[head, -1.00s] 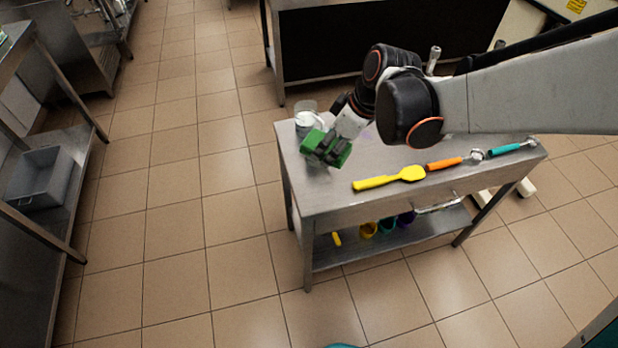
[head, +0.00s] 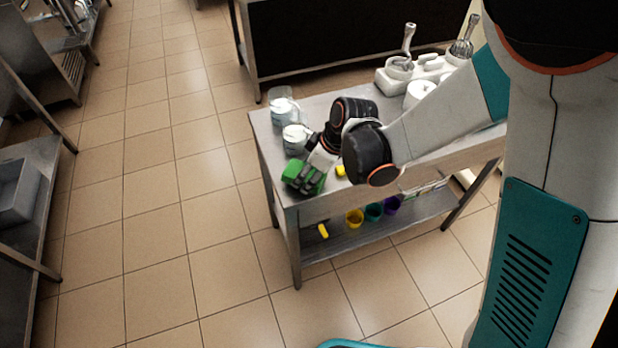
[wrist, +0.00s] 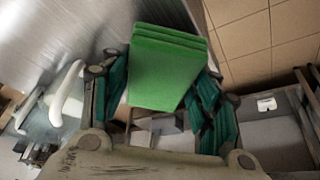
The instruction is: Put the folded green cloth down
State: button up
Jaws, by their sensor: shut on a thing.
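The folded green cloth (head: 291,172) is in my gripper (head: 305,178), over the left front end of the steel table (head: 262,150) in the head view. In the wrist view the cloth (wrist: 165,68) shows as a thick stack of layers with its fold edges at the top. The fingers of my gripper (wrist: 160,98) close on it from both sides. Whether the cloth's underside touches the tabletop cannot be told.
Two clear containers (head: 284,106) with pale contents stand just behind the cloth. A white holder with tools (head: 425,70) is at the table's back right. Colored cups (head: 373,211) sit on the lower shelf. A grey bin (head: 15,195) is at far left.

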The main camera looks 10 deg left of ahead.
jog(key=shift+f, duration=0.9)
jog(key=shift+f+b, duration=0.2)
jog(key=shift+b, duration=0.15)
jog(key=o, duration=1.1)
jog(key=shift+r+p, duration=0.35)
jog(key=shift+r, duration=0.15)
jog(key=p+v, duration=0.4)
jog(key=v, duration=0.7)
jog(key=shift+d+r, duration=0.2)
jog(key=shift+r, duration=0.05)
